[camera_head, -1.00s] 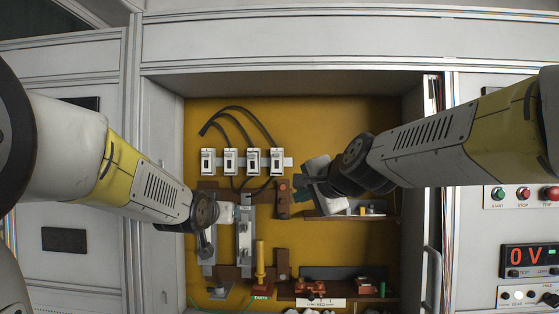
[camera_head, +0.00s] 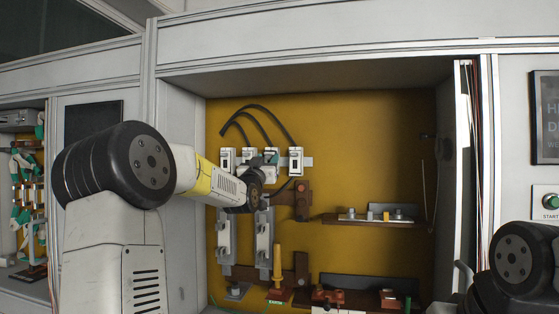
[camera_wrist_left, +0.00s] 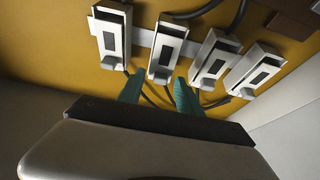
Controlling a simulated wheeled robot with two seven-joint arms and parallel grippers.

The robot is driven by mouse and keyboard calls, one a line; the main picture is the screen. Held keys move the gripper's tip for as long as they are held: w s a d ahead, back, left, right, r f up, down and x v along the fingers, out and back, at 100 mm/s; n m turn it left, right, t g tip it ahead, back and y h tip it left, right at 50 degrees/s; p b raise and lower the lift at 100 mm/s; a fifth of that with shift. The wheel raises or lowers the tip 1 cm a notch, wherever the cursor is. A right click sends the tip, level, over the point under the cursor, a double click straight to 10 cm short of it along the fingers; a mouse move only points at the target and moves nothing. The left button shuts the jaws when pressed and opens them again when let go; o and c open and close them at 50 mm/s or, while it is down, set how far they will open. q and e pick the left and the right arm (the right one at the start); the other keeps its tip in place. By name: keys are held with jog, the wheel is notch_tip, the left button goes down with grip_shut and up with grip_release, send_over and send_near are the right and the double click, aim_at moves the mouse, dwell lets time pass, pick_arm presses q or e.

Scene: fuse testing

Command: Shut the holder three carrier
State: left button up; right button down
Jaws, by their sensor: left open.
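Several white fuse holders with dark windows sit in a row on the yellow panel. The third from the left, holder three (camera_head: 273,152), is mostly covered by my left gripper (camera_head: 270,161) in the head view. In the left wrist view my left gripper's teal fingertips (camera_wrist_left: 158,92) are apart and empty. They lie on either side of the small grey end tab of the second holder from the left (camera_wrist_left: 167,50), which looks to be holder three seen upside down. I cannot tell whether they touch it, or how far its carrier is open. My right gripper is out of view.
Holders stand close on both sides, including the rightmost one (camera_head: 295,160). Black cables (camera_head: 262,112) arch above the row. A brown block (camera_head: 302,200) is below right, and a shelf with small parts (camera_head: 375,220) lies farther right. Cabinet walls enclose the panel.

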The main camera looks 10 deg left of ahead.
pick_arm(q)
jog(key=shift+w+r, duration=0.15)
jog(key=shift+w, duration=0.3)
grip_shut()
jog(key=shift+r, duration=0.1)
jog(key=shift+w+r+g, duration=0.2)
jog(key=shift+r+g, duration=0.1)
jog(key=shift+g, duration=0.2)
jog(key=shift+w+r+g, duration=0.25)
jog(key=shift+w+g, duration=0.25)
jog(key=shift+g, duration=0.6)
grip_release()
jog(key=shift+f, duration=0.1)
